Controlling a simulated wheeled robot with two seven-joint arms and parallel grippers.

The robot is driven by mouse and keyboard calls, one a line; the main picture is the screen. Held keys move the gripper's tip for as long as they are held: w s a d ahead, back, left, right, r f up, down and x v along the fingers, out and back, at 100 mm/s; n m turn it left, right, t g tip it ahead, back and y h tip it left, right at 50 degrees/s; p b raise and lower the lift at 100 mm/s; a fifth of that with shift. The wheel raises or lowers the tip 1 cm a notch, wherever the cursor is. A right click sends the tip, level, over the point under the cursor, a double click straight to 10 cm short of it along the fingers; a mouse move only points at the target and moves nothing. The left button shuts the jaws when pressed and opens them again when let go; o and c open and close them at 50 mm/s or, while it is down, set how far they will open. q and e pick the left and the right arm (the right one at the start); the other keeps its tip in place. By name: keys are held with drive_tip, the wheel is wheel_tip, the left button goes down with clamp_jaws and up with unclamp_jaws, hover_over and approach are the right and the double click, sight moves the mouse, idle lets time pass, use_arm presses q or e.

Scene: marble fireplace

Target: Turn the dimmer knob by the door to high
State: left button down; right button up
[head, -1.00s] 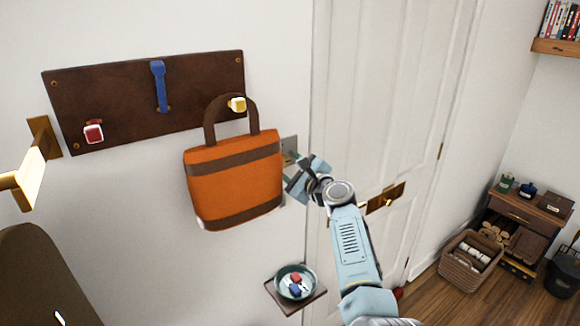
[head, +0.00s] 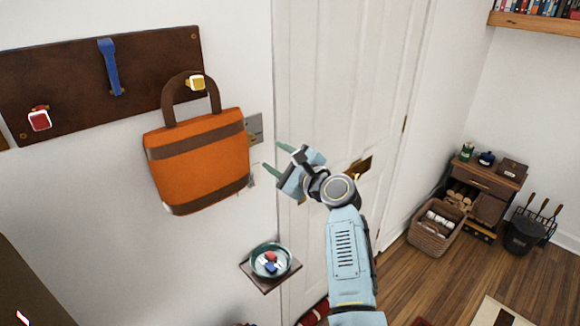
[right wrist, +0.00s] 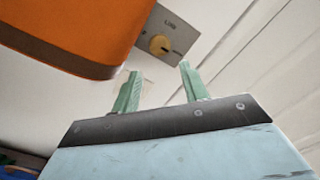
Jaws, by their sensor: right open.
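The dimmer is a grey metal plate (head: 255,128) on the white wall beside the door (head: 345,90), partly behind an orange bag (head: 200,158). My right gripper (head: 276,157) is open and empty, just right of the bag and below the plate. In the right wrist view, the fingertips (right wrist: 160,72) point toward the knob, apart from it. The knob cannot be made out in the head view. My left gripper is not in view.
The bag hangs from a yellow hook (head: 196,83) on a dark wall board (head: 70,85), close to my right fingers. A small shelf (head: 285,277) with a dish (head: 271,262) is below.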

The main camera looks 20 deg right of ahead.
drive_tip(key=shift+v, duration=2.15)
drive_tip(key=s+a+f+n+g+h+b, duration=0.1)
drive_tip(key=s+f+n+g+b, duration=0.15)
drive_tip(key=f, duration=1.15)
drive_tip(key=s+a+f+n+g+h+b, duration=0.1)
drive_tip(key=f+n+g+b, duration=0.15)
drive_tip(key=f, duration=1.05)
drive_tip(key=s+f+n+g+h+b, duration=0.1)
drive_tip(key=s+f+n+g+b, duration=0.3)
drive_tip(key=f, duration=0.7)
drive_tip(key=s+f+n+t+h, duration=0.1)
drive_tip(key=s+f, duration=0.6)
drive_tip(key=f, duration=0.5)
drive_tip(key=s+d+f+n+g+h+b, duration=0.1)
drive_tip(key=s+d+f+n+g+b, duration=0.1)
drive_tip(key=s+f+n, duration=0.3)
drive_tip(key=s+d+f+n+g+h+b, duration=0.1)
drive_tip(key=s+f+n, duration=0.4)
drive_tip(key=s+f, duration=0.9)
drive_tip(key=s+d+f+n+g+b, duration=0.4)
drive_tip(key=s+f, duration=0.6)
drive_tip(key=s, duration=1.3)
drive_tip(key=shift+n+g+h+b, duration=0.3)
drive_tip(key=shift+n+h+b, duration=0.1)
drive_tip(key=shift+n+b, duration=0.25)
